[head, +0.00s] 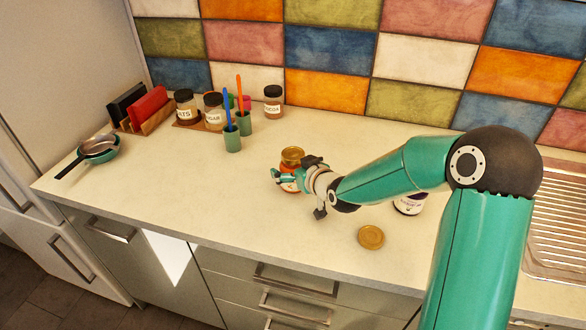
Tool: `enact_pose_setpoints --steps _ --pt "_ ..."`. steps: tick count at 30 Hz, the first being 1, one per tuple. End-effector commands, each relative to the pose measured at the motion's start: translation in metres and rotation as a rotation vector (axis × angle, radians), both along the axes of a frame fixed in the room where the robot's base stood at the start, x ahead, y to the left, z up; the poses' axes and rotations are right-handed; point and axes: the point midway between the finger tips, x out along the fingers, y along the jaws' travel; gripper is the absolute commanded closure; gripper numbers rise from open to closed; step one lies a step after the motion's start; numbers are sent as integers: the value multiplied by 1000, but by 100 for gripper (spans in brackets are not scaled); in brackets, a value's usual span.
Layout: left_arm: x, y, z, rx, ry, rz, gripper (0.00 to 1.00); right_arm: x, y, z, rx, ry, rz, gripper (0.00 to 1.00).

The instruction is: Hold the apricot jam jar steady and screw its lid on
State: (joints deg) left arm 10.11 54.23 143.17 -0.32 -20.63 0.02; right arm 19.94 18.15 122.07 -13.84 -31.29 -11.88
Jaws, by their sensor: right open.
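The apricot jam jar (291,156) stands upright in the middle of the counter, with an orange-gold top showing. Its lower body is partly hidden by my right gripper (289,180). That gripper is open and sits low at the jar's front and right side, with fingers near the glass. I cannot tell whether they touch it. A gold lid (371,237) lies flat on the counter to the right, nearer the front edge and apart from the jar. My left gripper is not in view.
A dark jar with a white label (409,205) stands partly behind my right arm. Labelled jars (213,112), green cups with utensils (232,138), a book rack (148,108) and pans (98,150) stand at the left. A sink drainer (555,230) is at right. The front-left counter is clear.

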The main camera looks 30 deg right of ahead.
Motion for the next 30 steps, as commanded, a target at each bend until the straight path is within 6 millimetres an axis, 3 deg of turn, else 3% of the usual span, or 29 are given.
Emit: enact_pose_setpoints --steps 11,27,30 --pt "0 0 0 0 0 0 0 2 0 -1 -1 0 0 2" --pt "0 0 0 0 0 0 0 2 1 -1 -1 0 1 90" --pt "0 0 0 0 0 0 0 2 0 1 -2 -6 1 95"
